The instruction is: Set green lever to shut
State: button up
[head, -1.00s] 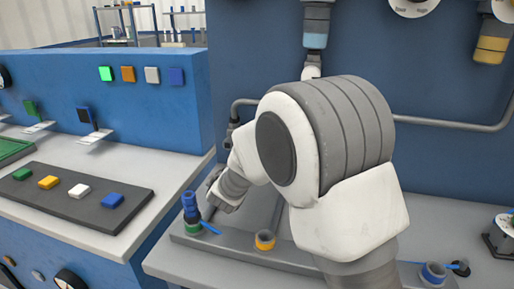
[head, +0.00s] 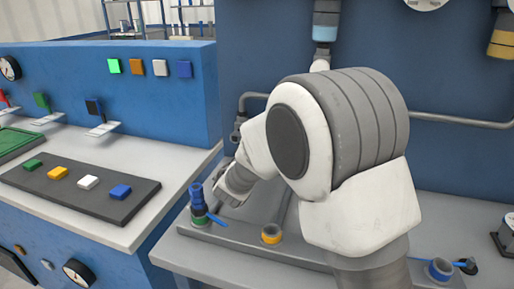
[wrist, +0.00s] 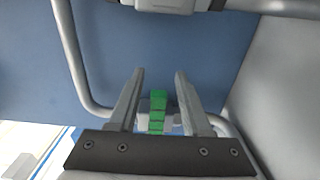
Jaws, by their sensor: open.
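In the wrist view, a bright green segmented part (wrist: 157,108), which looks like the green lever, stands upright between the fingers of my gripper (wrist: 160,74). The fingers are open, with a gap on either side of it. I cannot tell how deep it sits between them, and its base is hidden behind the gripper body. In the head view my arm reaches down and left, with its end (head: 233,184) close to the blue wall; the fingers and this green part cannot be made out there.
A grey pipe (wrist: 70,62) bends around the green part on the left. In the head view, a blue fitting on a green ring (head: 198,200) and a yellow ring (head: 271,234) stand near my arm's end. The blue console (head: 160,100) carries another green lever (head: 41,100).

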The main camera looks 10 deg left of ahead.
jog(key=s+a+p, duration=0.2)
jog(key=s+a, duration=0.1)
jog(key=s, duration=1.3)
jog(key=shift+s+a, duration=0.15)
jog(key=shift+s, duration=0.25)
